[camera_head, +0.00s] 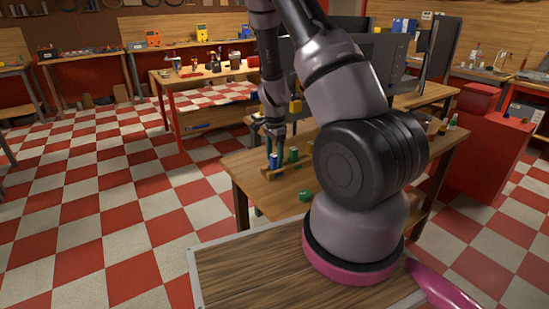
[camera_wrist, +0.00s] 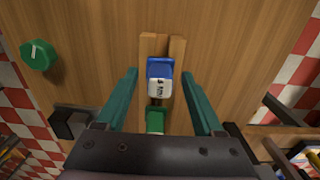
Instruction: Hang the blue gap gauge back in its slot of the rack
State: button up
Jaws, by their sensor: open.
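The blue gap gauge (camera_wrist: 160,68), with a white marked face, sits between two wooden prongs of the rack (camera_wrist: 146,47) in the wrist view. In the head view the blue gauge (camera_head: 273,160) stands upright at the rack's left end (camera_head: 268,174). My gripper (camera_wrist: 160,73) is open, its teal fingers one on each side of the blue gauge with a visible gap to both. In the head view my gripper (camera_head: 275,150) is low over the rack. How deep the gauge sits in the slot cannot be told.
A green gauge (camera_head: 293,154) stands in the rack right of the blue one; a green piece also shows in the wrist view (camera_wrist: 155,121). A round green knob-like object (camera_wrist: 38,54) lies on the wooden table. The table (camera_head: 245,167) is bare left of the rack.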

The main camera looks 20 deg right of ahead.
jog(key=s+a+r+n+t+y, duration=0.1)
jog(key=s+a+r+n, duration=0.1)
jog(key=r, duration=0.7)
jog(key=s+a+r+n+t+y, duration=0.1)
jog(key=s+r, duration=0.1)
jog(key=r, duration=0.8)
jog(key=s+a+r+n+t, duration=0.1)
jog(key=s+a+r+n, duration=0.15)
jog(key=r, duration=0.65)
jog(key=s+a+r+n+t, duration=0.2)
jog(key=s+r+n+t, duration=0.2)
jog(key=s+r, duration=0.8)
jog(key=shift+s+a+n, duration=0.3)
jog(key=shift+s+n, duration=0.75)
jog(key=shift+s, duration=0.55)
